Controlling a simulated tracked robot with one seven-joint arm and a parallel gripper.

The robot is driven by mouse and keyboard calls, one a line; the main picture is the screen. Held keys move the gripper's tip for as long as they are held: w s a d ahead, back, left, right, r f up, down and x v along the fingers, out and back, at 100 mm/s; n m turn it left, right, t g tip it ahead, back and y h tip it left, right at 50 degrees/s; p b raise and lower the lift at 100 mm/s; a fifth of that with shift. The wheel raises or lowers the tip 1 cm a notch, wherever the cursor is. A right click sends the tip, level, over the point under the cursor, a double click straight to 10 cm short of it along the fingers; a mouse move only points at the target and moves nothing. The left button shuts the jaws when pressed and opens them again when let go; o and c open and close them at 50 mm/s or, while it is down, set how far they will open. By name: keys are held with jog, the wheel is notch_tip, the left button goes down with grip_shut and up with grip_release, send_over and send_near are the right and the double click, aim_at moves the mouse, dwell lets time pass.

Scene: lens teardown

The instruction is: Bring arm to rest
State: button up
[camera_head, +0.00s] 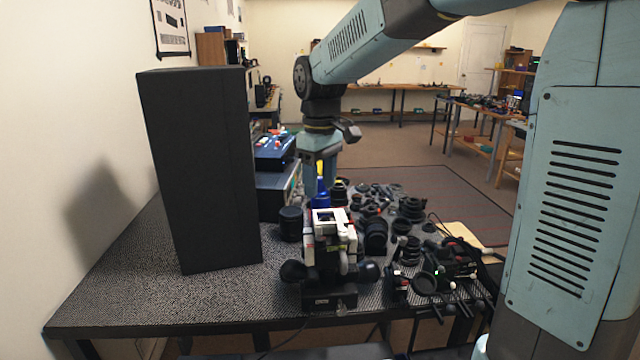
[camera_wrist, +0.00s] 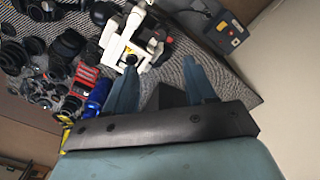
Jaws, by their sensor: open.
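My arm reaches in from the upper right in the head view. My gripper (camera_head: 320,182) points down over the work table (camera_head: 110,300), behind the white lens device (camera_head: 330,226). In the wrist view my gripper (camera_wrist: 158,80) shows two blue-grey fingers set wide apart, with nothing held between them. The white device also shows in the wrist view (camera_wrist: 134,38), beyond the fingertips. A blue bottle-like object (camera_head: 322,194) stands close to my fingers in the head view. It shows left of the fingers in the wrist view (camera_wrist: 97,97). Whether the fingers touch it, I cannot tell.
A tall black box (camera_head: 200,170) stands at the left of the table. Many dark lenses (camera_head: 376,232) crowd the table's middle and right. Dark equipment (camera_head: 445,270) sits at the front right. A blue device (camera_head: 272,150) is behind. The table's front left is clear.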

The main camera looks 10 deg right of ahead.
jog(key=s+d+r+m+t, duration=0.1)
jog(key=s+d+m, duration=0.3)
jog(key=s+d, duration=0.4)
jog(key=s+d+r+m+t, duration=0.1)
jog(key=s+d+m+t, duration=0.3)
jog(key=s+d, duration=0.4)
jog(key=s+m, duration=0.1)
jog(key=s, duration=0.3)
jog(key=shift+s+d+t, duration=0.25)
jog(key=shift+s+t, duration=0.05)
jog(key=shift+c, duration=0.5)
